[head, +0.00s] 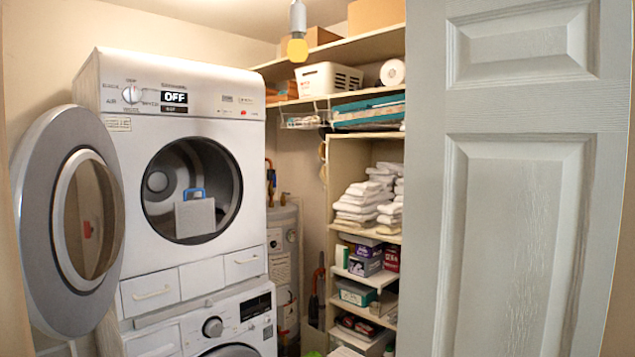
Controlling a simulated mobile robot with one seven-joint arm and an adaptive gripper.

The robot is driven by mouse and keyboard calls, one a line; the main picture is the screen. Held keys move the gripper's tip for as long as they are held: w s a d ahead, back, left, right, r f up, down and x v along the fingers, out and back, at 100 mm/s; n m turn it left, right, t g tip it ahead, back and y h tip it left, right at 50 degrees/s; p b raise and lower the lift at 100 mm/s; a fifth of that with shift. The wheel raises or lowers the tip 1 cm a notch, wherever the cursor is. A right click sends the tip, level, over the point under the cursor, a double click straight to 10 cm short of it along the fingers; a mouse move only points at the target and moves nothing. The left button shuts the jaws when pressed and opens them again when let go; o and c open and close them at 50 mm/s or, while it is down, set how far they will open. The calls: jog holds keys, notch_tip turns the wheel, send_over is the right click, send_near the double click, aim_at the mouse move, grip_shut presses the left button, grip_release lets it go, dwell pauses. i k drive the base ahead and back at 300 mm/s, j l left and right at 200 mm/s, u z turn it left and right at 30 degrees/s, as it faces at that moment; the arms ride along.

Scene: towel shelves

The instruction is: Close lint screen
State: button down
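The lint screen (195,218) is a grey panel with a blue handle (194,193) on top. It stands up out of the lower rim of the round drum opening of the upper dryer (250,150). The dryer's round door (45,220) is swung open to the left. The dryer's display reads OFF. My gripper is not in the head view.
A white panelled door (530,200) fills the right side of the view. Shelves with folded towels (362,205), boxes and a white basket (328,80) stand behind it. A washer (213,327) sits below the dryer. A water heater (283,260) is to its right.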

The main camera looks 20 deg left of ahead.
aim_at(196, 217)
jog(key=i+j+u, duration=0.1)
jog(key=i+u, duration=0.35)
jog(key=u, duration=0.25)
jog(key=i+u, duration=0.35)
jog(key=i+j+u, duration=0.1)
jog(key=i+u, duration=0.7)
